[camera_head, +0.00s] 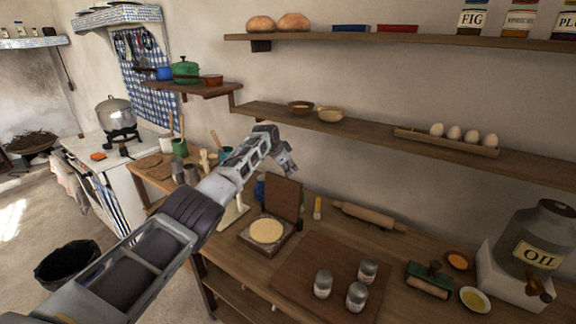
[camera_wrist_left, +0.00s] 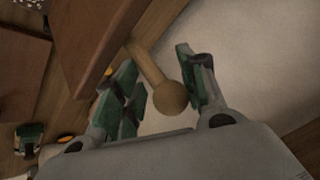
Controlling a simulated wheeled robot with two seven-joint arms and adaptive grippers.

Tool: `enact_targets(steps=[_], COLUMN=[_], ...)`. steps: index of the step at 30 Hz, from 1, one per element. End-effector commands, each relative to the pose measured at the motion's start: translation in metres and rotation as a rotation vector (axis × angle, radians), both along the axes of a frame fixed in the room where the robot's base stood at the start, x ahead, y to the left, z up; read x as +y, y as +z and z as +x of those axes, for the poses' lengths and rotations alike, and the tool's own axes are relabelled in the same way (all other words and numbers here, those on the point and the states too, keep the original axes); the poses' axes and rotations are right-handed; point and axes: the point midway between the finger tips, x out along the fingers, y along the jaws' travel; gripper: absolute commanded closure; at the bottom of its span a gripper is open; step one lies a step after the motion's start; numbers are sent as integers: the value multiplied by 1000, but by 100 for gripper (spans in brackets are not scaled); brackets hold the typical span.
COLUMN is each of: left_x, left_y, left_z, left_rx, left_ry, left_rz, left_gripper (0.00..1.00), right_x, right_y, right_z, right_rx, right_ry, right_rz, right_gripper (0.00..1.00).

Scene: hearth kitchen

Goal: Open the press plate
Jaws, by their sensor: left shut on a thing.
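The press is on the wooden counter in the head view. Its plate (camera_head: 284,198) stands raised, roughly upright, at the back of the base (camera_head: 247,240). A pale round of dough (camera_head: 266,230) lies uncovered on the base. My left gripper (camera_head: 288,166) is above the raised plate. In the left wrist view the left gripper (camera_wrist_left: 160,76) is shut on a wooden handle with a ball end (camera_wrist_left: 170,98), beside the brown edge of the plate (camera_wrist_left: 102,42). In the head view the handle is hidden. My right gripper is not in view.
A rolling pin (camera_head: 368,216) and a brush (camera_head: 317,208) lie right of the press. Several metal shakers stand on a board (camera_head: 301,269) in front. The shelf (camera_head: 370,136) with bowls and eggs runs along the wall above. An oil can (camera_head: 538,245) stands far right.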

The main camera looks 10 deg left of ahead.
Motion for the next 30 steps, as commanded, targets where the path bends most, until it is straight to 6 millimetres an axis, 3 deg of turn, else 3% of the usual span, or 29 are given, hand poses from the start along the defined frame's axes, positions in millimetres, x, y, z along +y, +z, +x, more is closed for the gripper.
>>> enact_targets(steps=[6, 7, 30], left_x=[0, 0, 1], left_y=[-4, -4, 6], left_z=[0, 0, -5], left_rx=[0, 0, 2], left_ry=[0, 0, -1], left_rz=[1, 1, -3], left_gripper=[100, 58, 58], right_x=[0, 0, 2], right_y=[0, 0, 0], right_z=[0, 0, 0], right_rx=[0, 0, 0], right_ry=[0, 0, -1], right_rz=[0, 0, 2], right_gripper=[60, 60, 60])
